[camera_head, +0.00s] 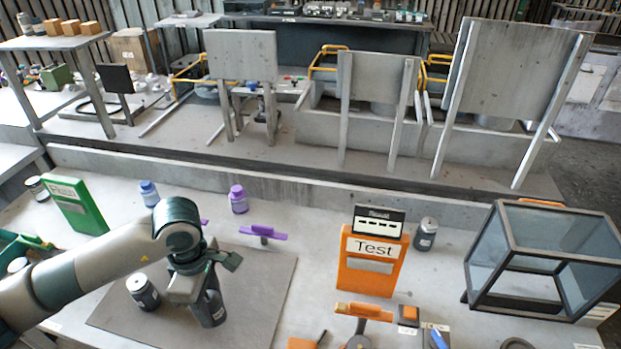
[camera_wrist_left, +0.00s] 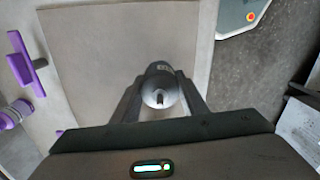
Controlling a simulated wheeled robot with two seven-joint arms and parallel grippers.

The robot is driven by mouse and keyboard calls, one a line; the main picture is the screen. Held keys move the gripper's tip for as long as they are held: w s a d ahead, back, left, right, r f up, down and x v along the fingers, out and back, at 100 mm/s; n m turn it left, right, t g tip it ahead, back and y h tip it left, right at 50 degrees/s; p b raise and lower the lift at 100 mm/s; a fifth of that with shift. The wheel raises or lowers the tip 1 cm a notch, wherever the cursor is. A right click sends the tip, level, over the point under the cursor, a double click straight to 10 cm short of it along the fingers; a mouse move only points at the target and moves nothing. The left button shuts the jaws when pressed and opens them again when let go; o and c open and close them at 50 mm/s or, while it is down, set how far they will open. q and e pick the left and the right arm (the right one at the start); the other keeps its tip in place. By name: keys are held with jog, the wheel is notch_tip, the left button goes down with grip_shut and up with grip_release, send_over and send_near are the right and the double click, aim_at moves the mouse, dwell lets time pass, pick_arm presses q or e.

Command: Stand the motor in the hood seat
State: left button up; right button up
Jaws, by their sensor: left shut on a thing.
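My left gripper (camera_head: 203,291) points down over the grey mat (camera_head: 262,300). It is shut on a dark grey cylindrical motor (camera_head: 213,312), which looks upright. In the left wrist view the round silver top of the motor (camera_wrist_left: 160,92) shows between the two fingers (camera_wrist_left: 160,104). I cannot tell whether its base touches the mat. A similar dark motor (camera_head: 143,292) stands on the mat to the left. A glass-sided hood (camera_head: 540,260) with a dark frame stands at the right; its seat is not clearly visible. My right gripper is not in view.
A green board (camera_head: 77,205) stands left.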

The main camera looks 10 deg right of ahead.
pick_arm(q)
jog(key=m, duration=0.1)
jog(key=a+m, duration=0.1)
jog(key=m, duration=0.1)
jog(key=w+m, duration=0.1)
jog(key=shift+a+f+m, duration=0.35)
jog(key=shift+a+m, duration=0.05)
jog(key=m, duration=0.1)
jog(key=a+m, duration=0.1)
jog(key=m, duration=0.1)
jog(key=shift+w+f, duration=0.15)
jog(key=shift+w, duration=0.05)
jog(key=m, duration=0.1)
jog(key=a+m, duration=0.1)
jog(key=m, duration=0.2)
jog(key=shift+w+a+f+m, duration=0.3)
jog(key=shift+w+a, duration=0.05)
jog(key=shift+w, duration=0.05)
jog(key=shift+w+a+f+m, duration=0.1)
jog(key=shift+a+m, duration=0.15)
jog(key=shift+m, duration=0.5)
jog(key=shift+w+a+f+m, duration=0.1)
jog(key=shift+a+m, duration=0.15)
jog(key=shift+m, duration=0.5)
